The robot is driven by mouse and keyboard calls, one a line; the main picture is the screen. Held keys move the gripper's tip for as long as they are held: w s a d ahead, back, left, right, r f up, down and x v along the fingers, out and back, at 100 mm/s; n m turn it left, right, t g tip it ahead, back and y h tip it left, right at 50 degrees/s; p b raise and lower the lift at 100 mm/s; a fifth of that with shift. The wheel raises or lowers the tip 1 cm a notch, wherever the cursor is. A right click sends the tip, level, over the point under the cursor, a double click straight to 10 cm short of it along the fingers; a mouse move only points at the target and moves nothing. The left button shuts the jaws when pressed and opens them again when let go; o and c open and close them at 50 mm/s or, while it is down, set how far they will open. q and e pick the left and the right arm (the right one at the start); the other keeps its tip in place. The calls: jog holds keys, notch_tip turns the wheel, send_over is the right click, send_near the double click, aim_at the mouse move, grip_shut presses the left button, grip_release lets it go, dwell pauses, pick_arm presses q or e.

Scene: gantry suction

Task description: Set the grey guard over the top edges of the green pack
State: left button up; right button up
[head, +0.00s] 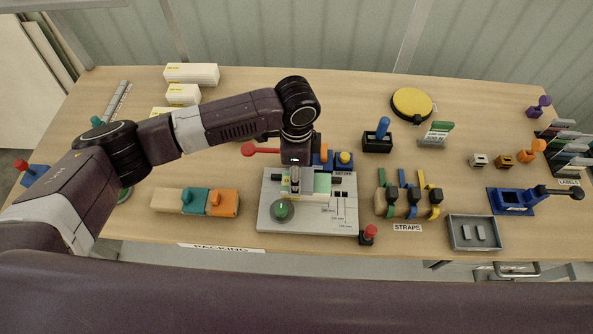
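The green pack (322,185) lies on the grey fixture plate (308,223) at the middle of the table. Its left part is hidden by my gripper. My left gripper (295,188) points down over the pack's left side. Its fingers are small and overlap the pack, so I cannot tell whether they are open, shut or holding a guard. Small grey pieces (467,232), possibly guards, lie in a grey tray (451,242) at the front right. My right gripper is not in view.
Blue, green and yellow straps (408,196) stand right of the plate, with a red-topped knob (369,232) at its front right corner. A beige, teal and orange block (220,202) lies to the left. A red-handled lever (262,151) sits behind the plate.

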pick_arm(q)
jog(key=shift+f, duration=0.65)
jog(key=o, duration=1)
notch_tip(320, 180, up, 12)
jog(key=shift+s+f, duration=0.1)
